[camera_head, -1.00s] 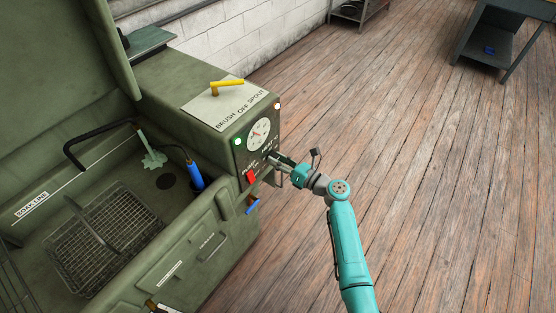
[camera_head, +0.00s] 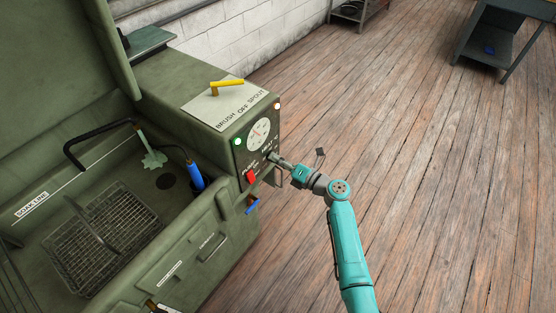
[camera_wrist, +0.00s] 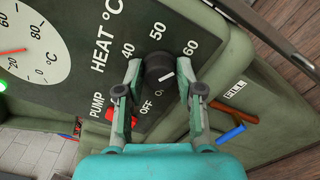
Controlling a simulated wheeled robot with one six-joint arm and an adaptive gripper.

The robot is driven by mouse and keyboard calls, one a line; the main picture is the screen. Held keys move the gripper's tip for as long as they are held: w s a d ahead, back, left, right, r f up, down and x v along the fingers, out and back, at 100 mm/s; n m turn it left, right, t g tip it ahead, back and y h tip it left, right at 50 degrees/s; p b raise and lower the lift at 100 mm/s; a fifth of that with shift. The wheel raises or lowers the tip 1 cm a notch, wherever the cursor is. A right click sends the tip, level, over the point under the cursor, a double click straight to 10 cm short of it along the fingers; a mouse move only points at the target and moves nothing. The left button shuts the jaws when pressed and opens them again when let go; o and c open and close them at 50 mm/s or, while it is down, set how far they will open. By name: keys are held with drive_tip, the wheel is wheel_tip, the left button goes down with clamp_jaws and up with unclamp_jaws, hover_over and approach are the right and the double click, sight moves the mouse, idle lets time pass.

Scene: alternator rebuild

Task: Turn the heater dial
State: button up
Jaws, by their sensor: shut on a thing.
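The heater dial (camera_wrist: 158,66) is a black round knob with a white mark, on a dark panel marked HEAT °C with 40, 50, 60 and OFF around it. In the wrist view the mark lies toward the dial's lower right side. My gripper (camera_wrist: 160,74) is shut on the dial, one finger on each side. In the head view my gripper (camera_head: 273,157) reaches the panel from the right and mostly hides the dial. A red PUMP switch (camera_head: 251,176) sits left of the dial; it also shows in the wrist view (camera_wrist: 122,114).
A yellow lever (camera_head: 226,86) is on top of the green washer (camera_head: 165,80).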

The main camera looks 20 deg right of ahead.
idle(0.4)
drive_tip(key=o, duration=1.2)
drive_tip(key=shift+c, duration=0.2)
drive_tip(key=v, duration=1.2)
